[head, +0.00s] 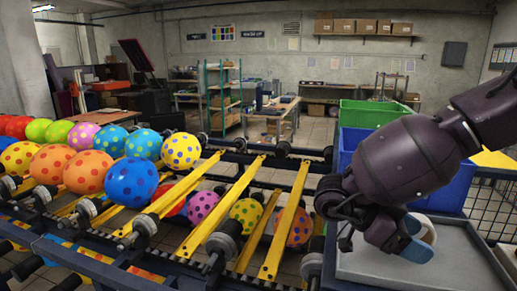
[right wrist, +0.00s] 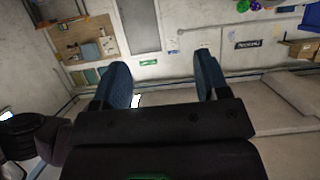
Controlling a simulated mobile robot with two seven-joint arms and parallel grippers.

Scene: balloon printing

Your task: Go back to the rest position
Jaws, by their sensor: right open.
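My right gripper (head: 420,238) is at the right side of the head view, above a grey tray, with its blue-tipped fingers low. In the right wrist view its two blue fingertips (right wrist: 162,82) stand apart with nothing between them, so it is open and empty. My left gripper does not show.
Polka-dotted balls, such as a blue one (head: 131,183), line the rack at left. Yellow rails (head: 287,232) run across the middle. The grey tray (head: 385,262) lies below my right arm. A green bin (head: 370,113) and a blue bin (head: 452,190) stand behind it.

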